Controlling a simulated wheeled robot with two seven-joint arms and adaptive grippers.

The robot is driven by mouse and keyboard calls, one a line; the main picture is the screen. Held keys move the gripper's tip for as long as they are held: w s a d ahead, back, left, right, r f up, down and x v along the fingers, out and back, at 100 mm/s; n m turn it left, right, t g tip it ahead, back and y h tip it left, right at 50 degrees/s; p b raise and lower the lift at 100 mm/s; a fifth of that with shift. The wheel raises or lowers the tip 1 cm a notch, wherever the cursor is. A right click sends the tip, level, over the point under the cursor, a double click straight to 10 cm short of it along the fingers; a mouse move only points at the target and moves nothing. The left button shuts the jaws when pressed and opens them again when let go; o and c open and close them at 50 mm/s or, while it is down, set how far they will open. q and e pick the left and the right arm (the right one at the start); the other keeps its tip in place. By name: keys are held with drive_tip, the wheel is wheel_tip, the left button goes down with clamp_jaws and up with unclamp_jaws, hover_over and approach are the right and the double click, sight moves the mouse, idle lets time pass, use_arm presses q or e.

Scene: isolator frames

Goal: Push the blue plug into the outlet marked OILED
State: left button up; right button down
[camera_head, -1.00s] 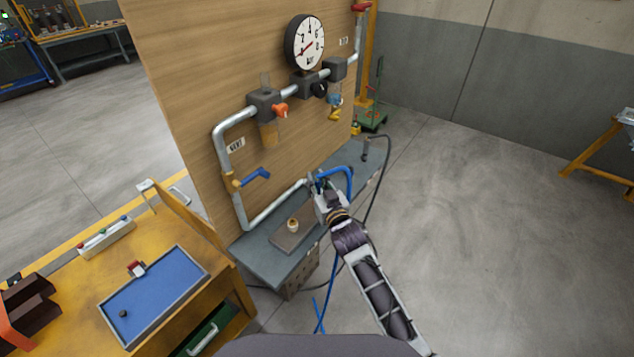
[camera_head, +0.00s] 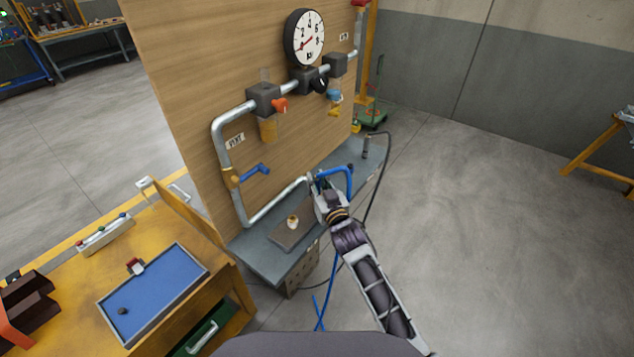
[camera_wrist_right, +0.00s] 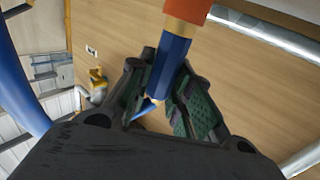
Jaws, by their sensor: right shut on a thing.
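My right gripper (camera_head: 318,184) is at the grey shelf below the pipework, close to the wooden panel. In the right wrist view the right gripper (camera_wrist_right: 160,100) is shut on the blue plug (camera_wrist_right: 169,65), a blue ribbed cylinder. The plug's upper end meets an orange-red part (camera_wrist_right: 188,10); I cannot tell whether the two are joined. A blue hose (camera_head: 349,180) loops beside the gripper in the head view and hangs below the shelf. The outlet marked OILED cannot be picked out, as the labels are too small to read. My left gripper is not in view.
The wooden panel (camera_head: 190,60) carries pipes, a dial gauge (camera_head: 305,38), an orange-red valve handle (camera_head: 279,104) and a blue lever (camera_head: 255,172). The grey shelf (camera_head: 262,262) holds a small pad and a black-hosed fitting (camera_head: 366,147). A yellow bench with a blue tray (camera_head: 185,262) stands left.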

drive_tip(key=c, duration=1.2)
unclamp_jaws()
drive_tip(key=shift+s, duration=0.15)
drive_tip(key=v, duration=1.1)
drive_tip(key=shift+s+d, duration=0.2)
drive_tip(key=shift+s, duration=0.1)
idle(0.4)
